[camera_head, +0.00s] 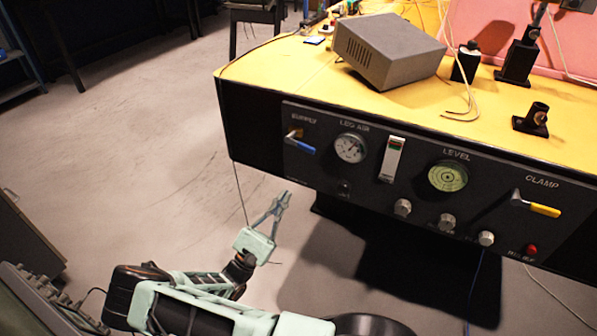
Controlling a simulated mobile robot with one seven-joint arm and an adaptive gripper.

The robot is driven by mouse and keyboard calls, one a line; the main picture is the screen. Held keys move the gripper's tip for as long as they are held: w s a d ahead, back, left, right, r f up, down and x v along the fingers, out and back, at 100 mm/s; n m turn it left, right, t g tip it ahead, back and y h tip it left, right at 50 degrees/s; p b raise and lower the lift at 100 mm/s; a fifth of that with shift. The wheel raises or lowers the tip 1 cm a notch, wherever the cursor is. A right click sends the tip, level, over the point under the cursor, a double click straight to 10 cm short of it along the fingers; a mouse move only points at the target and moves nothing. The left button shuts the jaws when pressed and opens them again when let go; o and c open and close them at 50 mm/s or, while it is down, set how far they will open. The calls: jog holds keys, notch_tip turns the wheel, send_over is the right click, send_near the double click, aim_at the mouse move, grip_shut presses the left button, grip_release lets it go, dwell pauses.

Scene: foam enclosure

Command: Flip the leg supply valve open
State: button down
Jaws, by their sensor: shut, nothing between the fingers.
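The supply valve (299,143) is at the upper left of the black front panel, under the "SUPPLY" label and left of the "LEG AIR" gauge (350,148). It has a brass-coloured body and a blue lever handle that points right and slightly down. My gripper (282,197) is below and a little left of the valve in the picture, in front of the bench, with its fingers together. It appears clear of the panel and holds nothing.
The panel also carries a level gauge (447,177), a clamp valve with a yellow handle (544,210), several knobs and a red relief button (532,249). A grey box (388,50) sits on the yellow bench top (300,65). Open floor (130,140) lies left of the bench.

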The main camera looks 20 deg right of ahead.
jog(key=w+d+r+n+t, duration=0.1)
jog(key=d+r+n+t, duration=0.1)
jog(key=d+r, duration=0.4)
jog(key=shift+w+r+t+b, duration=0.15)
jog(key=shift+r+t+b, duration=0.25)
jog(key=shift+r, duration=1.3)
